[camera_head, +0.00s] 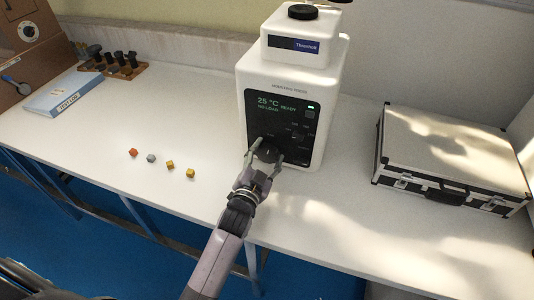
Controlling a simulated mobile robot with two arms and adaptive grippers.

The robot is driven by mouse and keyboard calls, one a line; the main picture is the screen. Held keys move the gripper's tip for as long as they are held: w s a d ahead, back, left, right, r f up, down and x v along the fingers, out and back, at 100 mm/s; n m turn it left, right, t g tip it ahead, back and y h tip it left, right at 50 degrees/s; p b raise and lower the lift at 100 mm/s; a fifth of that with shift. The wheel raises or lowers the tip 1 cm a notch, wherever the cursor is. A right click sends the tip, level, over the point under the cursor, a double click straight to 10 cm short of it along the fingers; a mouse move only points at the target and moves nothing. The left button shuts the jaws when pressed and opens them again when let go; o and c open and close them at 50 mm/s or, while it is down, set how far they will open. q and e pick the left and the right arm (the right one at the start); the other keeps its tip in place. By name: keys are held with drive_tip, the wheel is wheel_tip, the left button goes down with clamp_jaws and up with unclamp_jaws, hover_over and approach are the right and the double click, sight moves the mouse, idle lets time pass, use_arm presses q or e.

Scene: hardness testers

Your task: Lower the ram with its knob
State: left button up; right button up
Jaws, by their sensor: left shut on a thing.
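The white mounting press (288,78) stands on the bench near the middle of the head view. Its dark front panel (292,107) reads 25 °C, READY and what looks like NO LOAD, with a small green light. A round black knob (267,153) sits low on the panel. My left gripper (266,151) has its two fingers on either side of this knob and is shut on it. The ram itself cannot be made out. My right gripper is not in view.
A silver case (455,146) with black edges lies on the right of the white bench (330,215). Several small coloured cubes (170,164) lie left of the press. A blue and white test log (65,93) and a wooden rack (118,66) are further left.

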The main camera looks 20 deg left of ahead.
use_arm(q)
drive_tip(key=shift+f, duration=0.1)
idle(0.3)
drive_tip(key=o, duration=1.2)
drive_tip(key=shift+c, duration=0.2)
drive_tip(key=s, duration=1.2)
drive_tip(key=shift+a, duration=0.2)
